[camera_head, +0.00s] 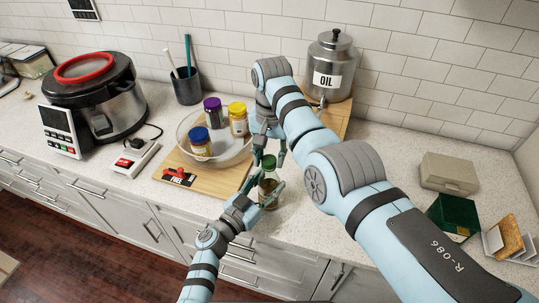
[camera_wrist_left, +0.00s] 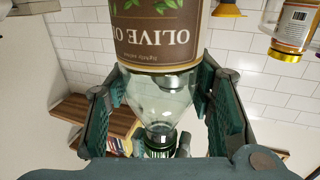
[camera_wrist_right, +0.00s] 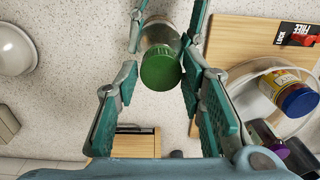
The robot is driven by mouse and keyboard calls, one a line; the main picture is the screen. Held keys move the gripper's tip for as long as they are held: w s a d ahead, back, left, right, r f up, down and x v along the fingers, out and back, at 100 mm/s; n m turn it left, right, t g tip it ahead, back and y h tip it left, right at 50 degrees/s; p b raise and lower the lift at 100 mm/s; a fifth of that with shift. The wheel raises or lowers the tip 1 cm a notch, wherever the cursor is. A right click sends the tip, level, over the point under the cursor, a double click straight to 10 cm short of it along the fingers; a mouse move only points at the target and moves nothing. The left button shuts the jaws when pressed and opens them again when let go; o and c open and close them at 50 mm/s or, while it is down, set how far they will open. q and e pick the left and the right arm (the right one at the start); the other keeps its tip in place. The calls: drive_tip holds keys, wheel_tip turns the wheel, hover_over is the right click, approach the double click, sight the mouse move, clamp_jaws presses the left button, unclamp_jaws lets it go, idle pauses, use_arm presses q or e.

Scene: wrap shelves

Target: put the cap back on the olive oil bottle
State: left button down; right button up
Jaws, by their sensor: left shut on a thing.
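The olive oil bottle (camera_head: 269,187) stands upright near the counter's front edge, clear glass with a brown label. Its label (camera_wrist_left: 155,35) appears upside down in the left wrist view. A green cap (camera_wrist_right: 160,68) sits at the top of the bottle; it also shows in the head view (camera_head: 268,162). I cannot tell whether it is fully seated. My left gripper (camera_head: 264,193) is shut on the bottle, a finger on each side. My right gripper (camera_wrist_right: 158,85) is above the bottle, fingers apart on either side of the cap, with no clear grip on it.
A glass bowl (camera_head: 181,131) with several lidded jars sits on a wooden board (camera_head: 170,171) to the left. A metal oil can (camera_head: 331,68) stands behind my right arm. A green box (camera_head: 455,214) and a beige box (camera_head: 449,172) are at right. Some counter is clear right of the bottle.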

drive_tip(key=shift+o, duration=1)
drive_tip(key=shift+r, duration=2.3)
drive_tip(key=shift+c, duration=0.2)
